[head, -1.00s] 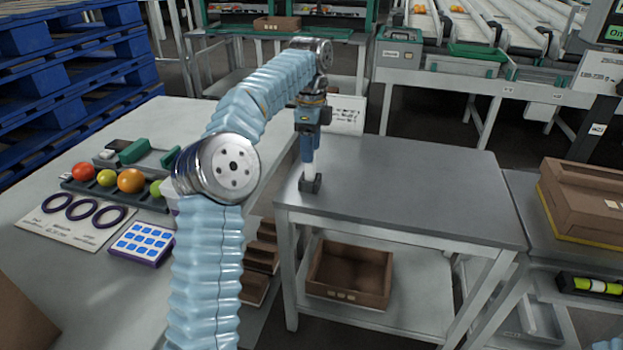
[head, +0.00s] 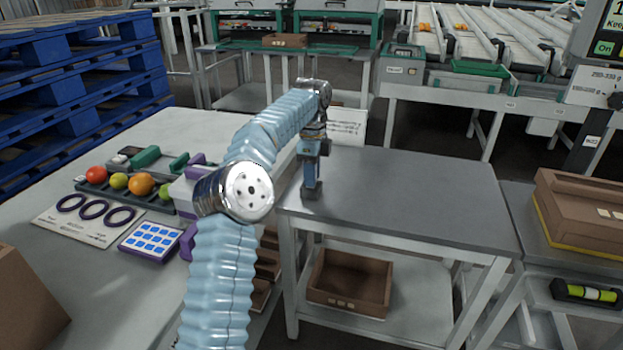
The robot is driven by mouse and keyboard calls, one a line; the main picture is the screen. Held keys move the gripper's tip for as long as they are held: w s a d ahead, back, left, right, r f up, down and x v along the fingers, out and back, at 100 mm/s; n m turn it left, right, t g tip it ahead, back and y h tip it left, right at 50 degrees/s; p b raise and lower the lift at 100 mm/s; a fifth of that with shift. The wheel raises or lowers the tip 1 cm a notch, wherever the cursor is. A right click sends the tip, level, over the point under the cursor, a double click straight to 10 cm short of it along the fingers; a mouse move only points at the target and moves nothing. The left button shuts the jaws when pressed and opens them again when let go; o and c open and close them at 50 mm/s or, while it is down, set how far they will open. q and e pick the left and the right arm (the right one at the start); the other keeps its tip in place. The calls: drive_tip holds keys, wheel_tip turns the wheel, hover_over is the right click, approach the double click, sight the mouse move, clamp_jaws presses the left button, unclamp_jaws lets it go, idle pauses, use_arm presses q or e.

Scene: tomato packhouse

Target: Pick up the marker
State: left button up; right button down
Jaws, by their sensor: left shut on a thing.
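My left gripper (head: 311,181) points straight down over the near left part of the grey table top, low at a small dark holder (head: 312,194). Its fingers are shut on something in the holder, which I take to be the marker. The marker itself is hidden behind the fingers, so I cannot make out its shape or colour now. The holder rests on the grey table (head: 420,205), close to its left edge. My right gripper is not in view.
The rest of the grey table top is clear. A brown crate (head: 350,283) sits on its lower shelf. At left, a light bench holds a dark tray of tomatoes (head: 142,184), purple rings (head: 94,209) and a blue-and-white pad (head: 150,240). A cardboard box (head: 585,212) stands at right.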

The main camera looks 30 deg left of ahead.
use_arm(q)
drive_tip(key=shift+r, duration=0.1)
clamp_jaws()
drive_tip(key=shift+r, duration=0.25)
drive_tip(key=r, duration=0.3)
drive_tip(key=shift+s+d+r, duration=0.1)
drive_tip(key=shift+s+d, duration=0.05)
drive_tip(key=shift+d, duration=0.1)
drive_tip(key=s+d+r, duration=0.4)
drive_tip(key=d+r, duration=0.1)
drive_tip(key=r, duration=0.2)
drive_tip(key=s+d+r, duration=0.4)
drive_tip(key=d+r, duration=0.1)
drive_tip(key=r, duration=0.2)
drive_tip(key=shift+s+d, duration=0.2)
drive_tip(key=shift+s, duration=0.05)
